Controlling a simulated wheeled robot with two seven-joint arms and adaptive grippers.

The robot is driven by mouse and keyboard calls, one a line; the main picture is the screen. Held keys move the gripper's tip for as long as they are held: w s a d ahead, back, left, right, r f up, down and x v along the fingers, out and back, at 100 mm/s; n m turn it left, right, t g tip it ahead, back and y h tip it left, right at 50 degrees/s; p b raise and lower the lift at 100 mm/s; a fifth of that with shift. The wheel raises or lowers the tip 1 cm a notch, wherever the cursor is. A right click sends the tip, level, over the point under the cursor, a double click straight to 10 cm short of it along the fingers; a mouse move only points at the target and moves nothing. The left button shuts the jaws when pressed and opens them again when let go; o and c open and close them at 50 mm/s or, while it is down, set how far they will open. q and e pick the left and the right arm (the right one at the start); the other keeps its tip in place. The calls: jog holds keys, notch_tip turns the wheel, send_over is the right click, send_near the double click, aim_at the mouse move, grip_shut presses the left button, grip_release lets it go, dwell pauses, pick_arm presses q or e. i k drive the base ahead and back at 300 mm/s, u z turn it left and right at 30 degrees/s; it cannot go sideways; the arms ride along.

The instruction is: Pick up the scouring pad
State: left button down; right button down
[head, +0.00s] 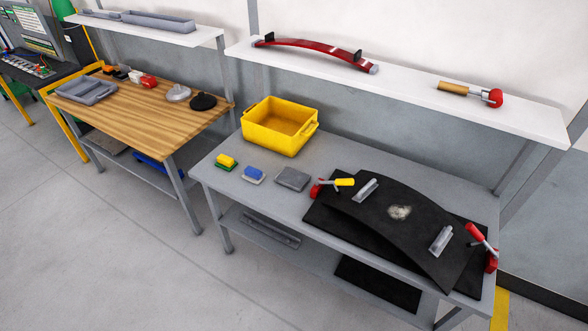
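Three small cleaning items lie in a row on the grey workbench (263,200), in front of the yellow crate. A flat dark grey pad (292,179) at the right end looks like the scouring pad. A blue and grey block (253,175) is in the middle, and a yellow and green sponge (226,161) is at the left end. The three are apart from each other, and nothing covers the grey pad. Neither of my grippers shows in the head view.
The yellow crate (257,137) stands behind the row. To the right, a curved black panel (403,226) lies on a black mat, with red clamps (318,188) beside it. A white shelf (400,88) overhangs the bench's back. The front left bench top is clear.

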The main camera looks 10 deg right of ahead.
aim_at(225, 163)
jog(key=u, duration=0.05)
jog(key=i, duration=1.7)
jog(key=z, duration=0.5)
